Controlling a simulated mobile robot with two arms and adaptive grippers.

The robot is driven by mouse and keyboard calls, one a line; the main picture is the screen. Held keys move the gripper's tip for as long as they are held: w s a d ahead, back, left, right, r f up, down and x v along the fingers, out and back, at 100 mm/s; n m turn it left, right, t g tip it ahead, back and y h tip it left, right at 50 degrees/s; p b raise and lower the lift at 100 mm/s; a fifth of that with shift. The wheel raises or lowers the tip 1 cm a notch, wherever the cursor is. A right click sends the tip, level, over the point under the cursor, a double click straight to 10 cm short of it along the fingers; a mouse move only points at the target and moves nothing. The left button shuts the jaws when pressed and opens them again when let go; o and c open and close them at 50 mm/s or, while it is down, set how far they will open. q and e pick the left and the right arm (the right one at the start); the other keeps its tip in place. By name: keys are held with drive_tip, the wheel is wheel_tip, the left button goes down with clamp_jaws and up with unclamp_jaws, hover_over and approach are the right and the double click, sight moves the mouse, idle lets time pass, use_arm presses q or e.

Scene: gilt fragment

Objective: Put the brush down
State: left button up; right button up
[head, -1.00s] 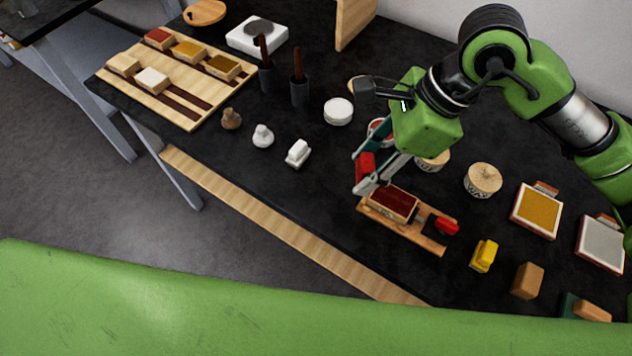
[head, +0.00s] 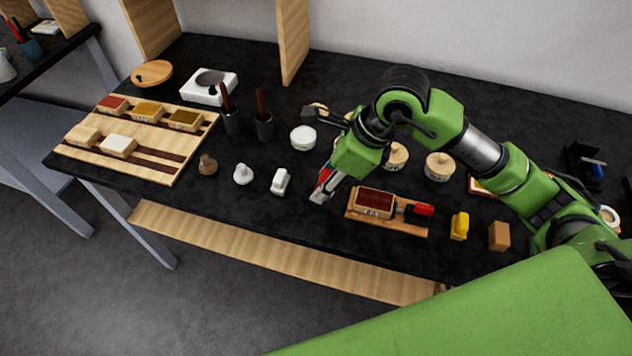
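My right gripper (head: 321,191) points down over the dark table, just left of a wooden board (head: 401,229). A red piece (head: 323,177) shows at its fingers; I cannot tell whether this is a held brush or part of the gripper. The finger gap is too small to judge. On the board lie a dark red block (head: 375,202) and a red-and-black item (head: 420,210), which I cannot identify surely. Brown handles (head: 225,98) stand upright in a dark cup (head: 232,122) and a second dark cup (head: 264,128). My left gripper is not in view.
A white block (head: 281,181) is close left of the gripper. A yellow block (head: 459,226) and a brown block (head: 499,236) are right of the board. Round tins (head: 439,166) stand behind. A wooden tray (head: 146,169) with several coloured blocks is at left.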

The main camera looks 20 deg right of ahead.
drive_tip(key=w+f, duration=0.2)
drive_tip(key=w+f+p, duration=0.1)
drive_tip(key=w+f, duration=0.1)
drive_tip(key=f, duration=0.1)
drive_tip(key=shift+w+f, duration=0.25)
drive_tip(key=shift+w, duration=0.1)
drive_tip(key=f+p, duration=0.2)
drive_tip(key=shift+w+a+f, duration=0.1)
drive_tip(key=shift+w+f, duration=0.1)
drive_tip(key=shift+f, duration=0.55)
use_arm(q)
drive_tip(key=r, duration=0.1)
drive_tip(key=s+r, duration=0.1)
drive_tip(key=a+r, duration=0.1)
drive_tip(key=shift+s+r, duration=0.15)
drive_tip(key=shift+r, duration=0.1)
use_arm(e)
drive_tip(key=shift+f, duration=0.1)
drive_tip(key=shift+f, duration=0.15)
drive_tip(key=o, duration=1)
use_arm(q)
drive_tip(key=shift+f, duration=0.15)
use_arm(e)
drive_tip(key=shift+o, duration=0.2)
